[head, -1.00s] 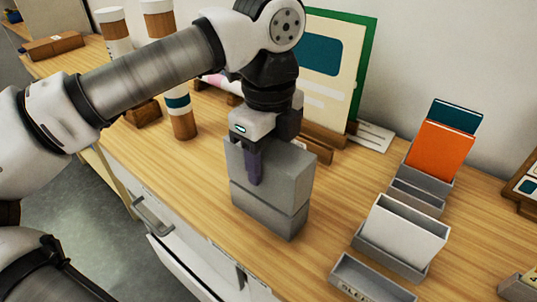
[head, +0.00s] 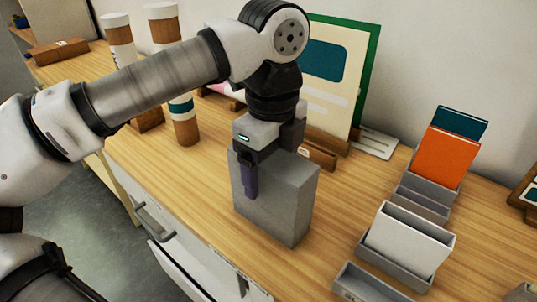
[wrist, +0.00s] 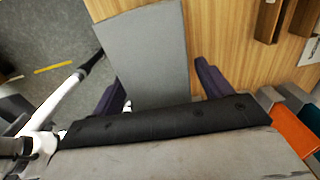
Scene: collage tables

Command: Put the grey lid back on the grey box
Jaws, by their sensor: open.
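The grey lid (head: 275,200) sits upright on the table as a plain grey block, with no seam showing. The grey box cannot be told apart from it and seems covered by it. My gripper (head: 272,178) is over the lid, its fingers pointing down. One dark finger lies along the lid's front-left face; the far finger is hidden in the head view. In the wrist view the fingers of my gripper (wrist: 159,76) stand apart on either side of the lid's flat top (wrist: 147,45), with a gap at the right finger. My gripper is open.
Grey holders with white (head: 405,240) and orange (head: 445,155) cards stand to the right. A framed board (head: 335,75) leans behind. Cups (head: 183,118) stand at the left back. The table edge and drawers (head: 160,225) are in front.

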